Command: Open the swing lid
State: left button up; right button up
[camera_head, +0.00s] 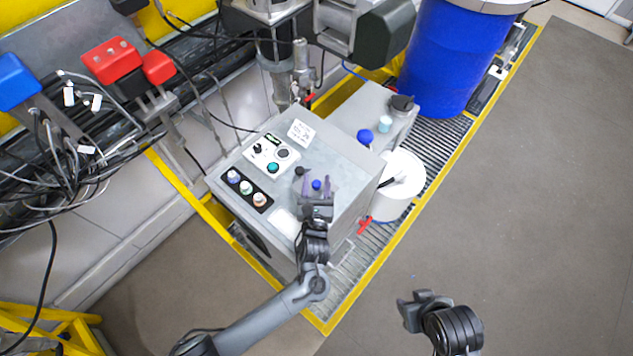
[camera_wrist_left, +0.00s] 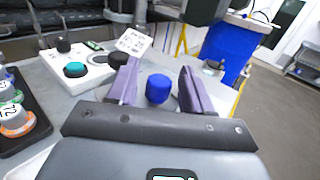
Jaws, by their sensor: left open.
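No part is plainly marked as the swing lid, and I cannot tell which surface it is. A grey metal box (camera_head: 330,152) with a flat top stands at the middle of the head view. A small blue knob (camera_head: 317,184) is on its top near the front edge. My left gripper (camera_head: 317,189) is open above this edge, its purple fingers either side of the knob. In the left wrist view the blue knob (camera_wrist_left: 158,88) shows between the two fingers, with no clear contact. My right gripper (camera_head: 410,305) hangs at lower right, away from the box; its fingers are unclear.
A button panel (camera_head: 247,188) and a white switch plate (camera_head: 272,153) are on the box top. Behind stand a second grey box with a blue cap (camera_head: 365,136), a white bucket (camera_head: 399,190) and a blue drum (camera_head: 455,55). Open floor (camera_head: 545,200) lies right.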

pick_arm(q)
jog(key=shift+w, duration=0.1)
grip_shut()
dwell(0.3)
